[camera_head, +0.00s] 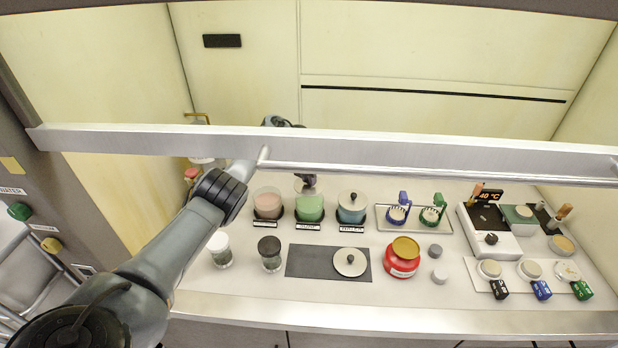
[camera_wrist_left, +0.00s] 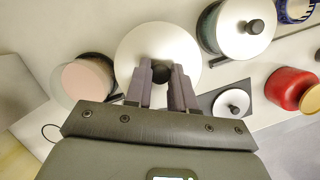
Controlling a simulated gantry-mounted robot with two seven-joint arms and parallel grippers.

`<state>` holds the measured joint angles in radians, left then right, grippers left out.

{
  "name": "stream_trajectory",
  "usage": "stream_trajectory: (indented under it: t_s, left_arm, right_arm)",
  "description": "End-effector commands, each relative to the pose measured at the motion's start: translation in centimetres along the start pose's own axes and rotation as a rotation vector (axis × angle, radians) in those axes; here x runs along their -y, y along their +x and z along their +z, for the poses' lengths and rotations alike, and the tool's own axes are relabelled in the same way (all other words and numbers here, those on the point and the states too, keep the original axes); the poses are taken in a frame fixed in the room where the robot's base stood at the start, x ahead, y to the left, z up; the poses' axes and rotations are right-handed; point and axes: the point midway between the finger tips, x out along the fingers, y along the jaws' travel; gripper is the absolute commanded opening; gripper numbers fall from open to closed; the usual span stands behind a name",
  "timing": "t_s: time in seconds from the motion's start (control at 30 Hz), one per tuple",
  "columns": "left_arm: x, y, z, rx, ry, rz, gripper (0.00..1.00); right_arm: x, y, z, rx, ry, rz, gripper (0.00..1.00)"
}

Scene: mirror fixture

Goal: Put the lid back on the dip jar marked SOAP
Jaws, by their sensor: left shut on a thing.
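Three glass dip jars stand in a row in the head view: one with pink liquid (camera_head: 267,203), one with green liquid (camera_head: 309,208) and one with blue liquid (camera_head: 351,213). Their front labels are too small to read surely. The blue jar wears a metal lid with a dark knob; the pink jar is open. My left gripper (camera_head: 307,181) is shut on the dark knob of a round metal lid (camera_wrist_left: 133,55), above the green jar. The wrist view hides the green jar under this lid. A second loose lid (camera_head: 350,262) lies on the dark mat. My right gripper is not in view.
A red tub (camera_head: 402,258) stands right of the dark mat (camera_head: 306,262); two small shakers (camera_head: 271,254) stand left of it. A tray (camera_head: 413,223) with blue and green tools and a hot plate (camera_head: 489,230) are farther right. A metal sash bar (camera_head: 330,148) crosses above the bench.

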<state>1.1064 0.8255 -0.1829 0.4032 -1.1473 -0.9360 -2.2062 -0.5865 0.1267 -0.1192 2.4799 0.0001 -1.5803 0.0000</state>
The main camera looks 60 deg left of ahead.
Motion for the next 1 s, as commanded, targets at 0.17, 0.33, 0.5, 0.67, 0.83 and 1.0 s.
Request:
stream_trajectory:
  t_s: [0.17,0.33,0.5,0.67,0.83,1.0]
  left_arm:
    - [0.0,1.7,-0.6,0.000,0.000,0.000,0.00]
    - [0.0,3.2,-1.0,0.000,0.000,-0.001,0.00]
    - [0.0,4.2,-1.3,0.000,0.001,0.000,0.00]
    - [0.0,4.8,-1.5,0.001,0.001,-0.001,0.00]
    - [0.0,4.9,-1.5,0.001,0.000,-0.001,0.00]
    - [0.0,4.9,-1.5,0.001,0.000,-0.001,0.00]
  right_arm:
    - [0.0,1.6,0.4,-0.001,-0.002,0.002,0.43]
    - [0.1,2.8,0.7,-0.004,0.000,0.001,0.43]
    - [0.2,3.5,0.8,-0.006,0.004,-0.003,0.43]
    - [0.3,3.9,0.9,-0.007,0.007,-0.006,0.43]
    - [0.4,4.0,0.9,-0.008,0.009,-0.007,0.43]
    - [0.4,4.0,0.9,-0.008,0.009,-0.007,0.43]
